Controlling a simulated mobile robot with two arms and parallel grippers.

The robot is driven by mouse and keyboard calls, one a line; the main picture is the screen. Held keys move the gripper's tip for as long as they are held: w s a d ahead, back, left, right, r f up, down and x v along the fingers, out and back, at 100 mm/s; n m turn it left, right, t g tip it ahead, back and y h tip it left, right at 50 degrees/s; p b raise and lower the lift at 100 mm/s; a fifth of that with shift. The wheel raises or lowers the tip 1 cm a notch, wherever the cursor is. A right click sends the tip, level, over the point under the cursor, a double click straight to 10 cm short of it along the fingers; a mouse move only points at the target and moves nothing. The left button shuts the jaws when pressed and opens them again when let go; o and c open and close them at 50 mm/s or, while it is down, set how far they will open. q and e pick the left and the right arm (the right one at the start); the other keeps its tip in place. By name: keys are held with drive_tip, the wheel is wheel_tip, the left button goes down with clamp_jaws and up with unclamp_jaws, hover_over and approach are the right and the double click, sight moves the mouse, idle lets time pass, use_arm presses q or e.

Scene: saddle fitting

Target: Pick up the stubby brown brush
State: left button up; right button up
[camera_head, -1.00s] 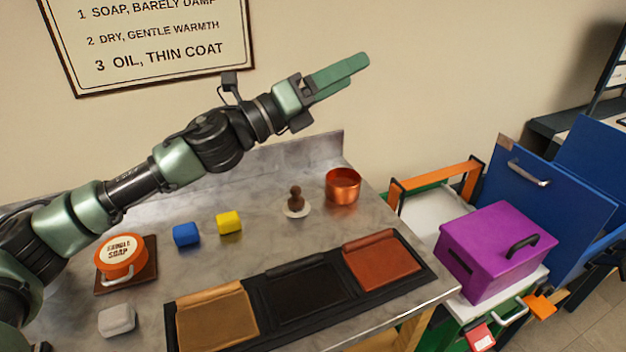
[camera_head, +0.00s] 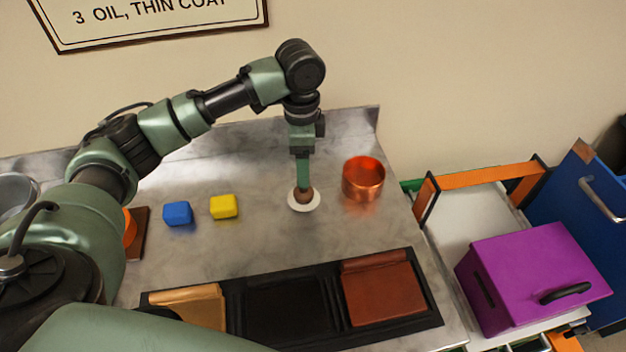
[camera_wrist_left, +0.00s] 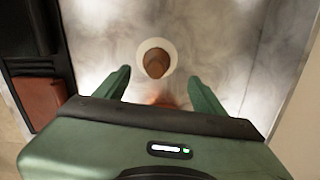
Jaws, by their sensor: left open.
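The stubby brown brush (camera_head: 304,196) stands upright on a round white disc (camera_head: 304,206) on the metal worktop. In the left wrist view the brush (camera_wrist_left: 157,62) shows from above, between and just beyond my fingertips. My left gripper (camera_head: 303,178) points down right above the brush, and in the head view its fingers partly cover it. In the left wrist view the left gripper's (camera_wrist_left: 158,84) two green fingers are spread wide with nothing held between them. My right gripper is in neither view.
A copper pot (camera_head: 363,181) stands close to the right of the brush. A yellow block (camera_head: 224,207) and a blue block (camera_head: 178,214) lie to the left. A black tray (camera_head: 430,322) with leather pieces lies in front. A purple box (camera_head: 530,275) is at the right.

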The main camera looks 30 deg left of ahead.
use_arm(q)
drive_tip(key=f, duration=0.1)
drive_tip(key=s+f, duration=0.1)
drive_tip(key=shift+f+p, duration=0.3)
drive_tip(key=shift+f, duration=0.1)
wheel_tip(320, 180, down, 4)
drive_tip(key=shift+w+d+r+p, duration=0.1)
drive_tip(key=shift+w+r+p, duration=0.05)
drive_tip(key=shift+p, duration=0.25)
drive_tip(key=shift+f, duration=0.35)
drive_tip(key=c, duration=1.5)
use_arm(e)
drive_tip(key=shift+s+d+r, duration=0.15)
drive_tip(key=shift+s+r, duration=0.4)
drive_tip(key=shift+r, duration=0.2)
use_arm(q)
drive_tip(key=shift+r, duration=0.1)
drive_tip(key=shift+r+b, duration=0.45)
drive_tip(key=shift+r, duration=9.5)
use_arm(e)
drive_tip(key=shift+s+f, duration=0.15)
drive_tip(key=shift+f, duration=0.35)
